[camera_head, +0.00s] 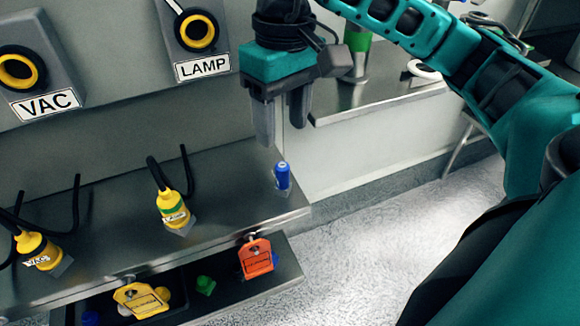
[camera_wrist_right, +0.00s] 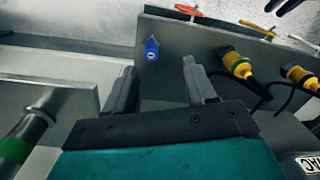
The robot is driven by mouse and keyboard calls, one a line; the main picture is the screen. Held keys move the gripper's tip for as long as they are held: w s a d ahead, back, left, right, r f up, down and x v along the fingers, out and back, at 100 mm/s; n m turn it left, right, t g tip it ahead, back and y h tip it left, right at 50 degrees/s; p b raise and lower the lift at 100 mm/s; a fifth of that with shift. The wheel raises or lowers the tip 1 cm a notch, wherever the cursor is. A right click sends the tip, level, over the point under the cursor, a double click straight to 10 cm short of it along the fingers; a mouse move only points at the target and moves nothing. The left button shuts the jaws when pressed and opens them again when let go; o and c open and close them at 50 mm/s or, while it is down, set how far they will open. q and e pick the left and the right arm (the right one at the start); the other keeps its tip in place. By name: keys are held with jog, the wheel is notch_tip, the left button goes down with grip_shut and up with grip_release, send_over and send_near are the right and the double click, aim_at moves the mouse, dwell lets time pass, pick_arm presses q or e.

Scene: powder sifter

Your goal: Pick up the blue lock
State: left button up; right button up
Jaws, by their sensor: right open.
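The blue lock (camera_head: 283,177) is a small blue cylinder near the right end of the grey shelf (camera_head: 110,200). In the right wrist view the blue lock (camera_wrist_right: 151,48) shows beyond the fingertips, in the gap between them and closer to the left finger. My right gripper (camera_head: 281,138) is open and empty, with its fingers pointing down, above the lock and apart from it. It also shows in the right wrist view (camera_wrist_right: 158,70). My left gripper is not in view.
Yellow plugs (camera_head: 172,208) with black cables stand on the shelf left of the lock. An orange tag (camera_head: 257,257) and a yellow tag (camera_head: 141,300) hang at the shelf's front edge. VAC (camera_head: 46,104) and LAMP (camera_head: 202,67) sockets are on the wall panel behind.

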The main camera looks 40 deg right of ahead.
aim_at(284, 166)
jog(key=shift+h, duration=0.3)
jog(key=f, duration=0.4)
jog(key=w+f+b, duration=0.1)
jog(key=f, duration=0.3)
jog(key=d+f+b, duration=0.1)
jog(key=f, duration=0.3)
jog(key=shift+w+d+f, duration=0.1)
jog(key=shift+w+f, duration=0.15)
jog(key=shift+w, duration=0.05)
grip_shut()
